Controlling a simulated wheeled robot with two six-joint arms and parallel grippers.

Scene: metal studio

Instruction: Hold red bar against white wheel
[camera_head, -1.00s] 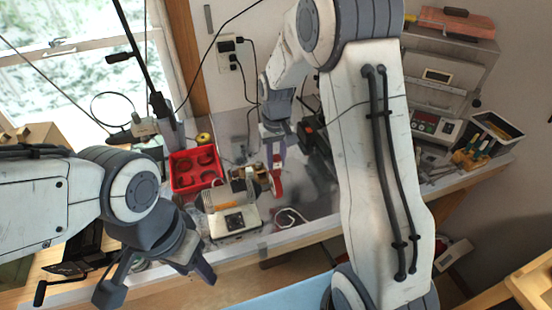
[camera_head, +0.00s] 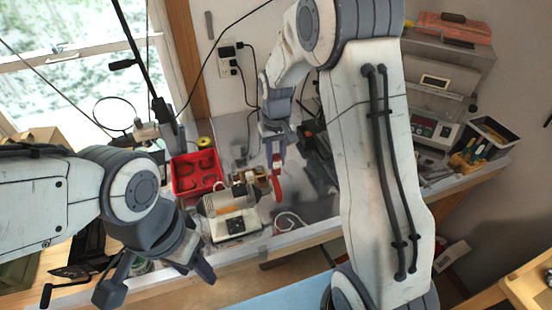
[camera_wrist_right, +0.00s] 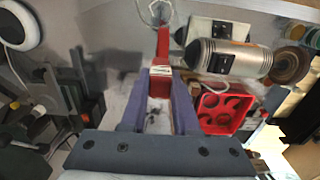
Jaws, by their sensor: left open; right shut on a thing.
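My right gripper (camera_head: 275,150) is shut on a red bar (camera_head: 277,184), which hangs down from it over the bench. In the right wrist view the fingers (camera_wrist_right: 161,74) close around the red bar (camera_wrist_right: 162,46). A silver polishing motor (camera_head: 233,206) on a pale base stands just left of the bar. Tan and brown wheels (camera_head: 248,182) sit at its far end, close to the bar; which is the white wheel I cannot tell. The wheel end (camera_wrist_right: 289,64) is right of the bar in the wrist view, apart from it. My left gripper (camera_head: 158,283) is open and empty at the bench's front left.
A red tray (camera_head: 183,188) with round recesses lies behind the motor. A white cord (camera_head: 292,218) lies on the bench to the right. A black-rimmed bin (camera_head: 487,133) holding yellow-handled tools stands at the far right. The bench's front edge runs below the motor.

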